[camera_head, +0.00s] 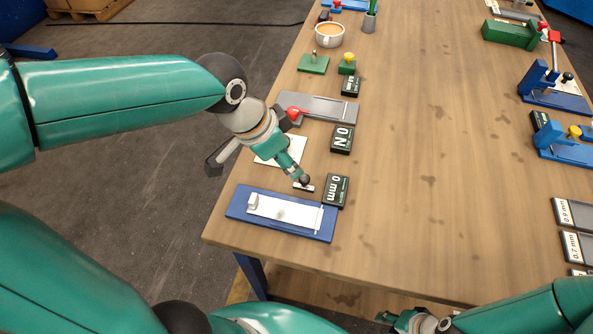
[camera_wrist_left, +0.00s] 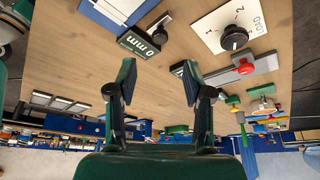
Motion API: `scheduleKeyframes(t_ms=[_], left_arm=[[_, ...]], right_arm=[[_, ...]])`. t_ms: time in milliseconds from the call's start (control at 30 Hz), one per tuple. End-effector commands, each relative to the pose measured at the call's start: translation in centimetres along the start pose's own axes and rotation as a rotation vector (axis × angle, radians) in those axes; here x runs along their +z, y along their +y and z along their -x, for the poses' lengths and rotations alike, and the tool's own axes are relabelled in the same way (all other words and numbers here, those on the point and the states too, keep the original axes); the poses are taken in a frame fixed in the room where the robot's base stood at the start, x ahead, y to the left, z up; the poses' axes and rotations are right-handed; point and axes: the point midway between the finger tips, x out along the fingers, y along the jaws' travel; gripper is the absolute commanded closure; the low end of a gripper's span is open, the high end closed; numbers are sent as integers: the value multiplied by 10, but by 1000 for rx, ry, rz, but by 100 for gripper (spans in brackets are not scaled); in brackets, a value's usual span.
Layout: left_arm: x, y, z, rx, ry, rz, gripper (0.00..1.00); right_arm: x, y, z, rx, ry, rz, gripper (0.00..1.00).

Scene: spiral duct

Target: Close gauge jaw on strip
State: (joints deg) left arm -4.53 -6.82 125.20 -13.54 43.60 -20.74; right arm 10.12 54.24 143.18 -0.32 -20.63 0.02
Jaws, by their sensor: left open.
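A blue base (camera_head: 233,213) at the table's near left carries a long pale strip-like plate (camera_head: 285,211). A small white block (camera_head: 252,201) stands at its left end; I cannot tell whether it touches a strip. The black display (camera_head: 336,191) beside it reads "0 mm" and also shows in the left wrist view (camera_wrist_left: 143,41). A dark round knob (camera_wrist_left: 160,36) sits next to the display. My left gripper (camera_wrist_left: 157,74) is open and empty, above the table near the display. My right gripper (camera_head: 398,319) is at the bottom edge, partly hidden, its opening unclear.
A white dial panel (camera_wrist_left: 209,27) with a black knob lies beyond the display. A grey plate with a red knob (camera_head: 293,113) and a display reading "0 N" (camera_head: 342,139) are farther back. Labelled grey plates (camera_head: 572,212) lie at right. The table's middle is clear.

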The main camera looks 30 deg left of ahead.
Motion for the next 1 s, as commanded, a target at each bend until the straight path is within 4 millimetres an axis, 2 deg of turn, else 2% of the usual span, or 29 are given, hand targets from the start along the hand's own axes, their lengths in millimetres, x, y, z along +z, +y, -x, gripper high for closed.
scheduleKeyframes(t_ms=[33,200,400,600,867,900,1000], left_arm=[[2,1,-14,4,-7,-3,49],[0,2,-50,5,-6,-4,49],[-1,2,-80,3,-4,-6,49],[-2,1,-93,2,-1,-6,49],[-2,1,-94,2,0,-6,49],[-2,1,-94,2,0,-6,51],[-2,2,-94,2,0,-6,67]], right_arm=[[0,0,0,0,0,0,60],[0,0,-1,0,0,0,60],[0,1,-2,0,0,0,60],[0,1,-3,0,0,0,60],[0,1,-3,0,0,0,60],[0,1,-3,0,0,0,60],[0,1,-3,0,0,0,60]])
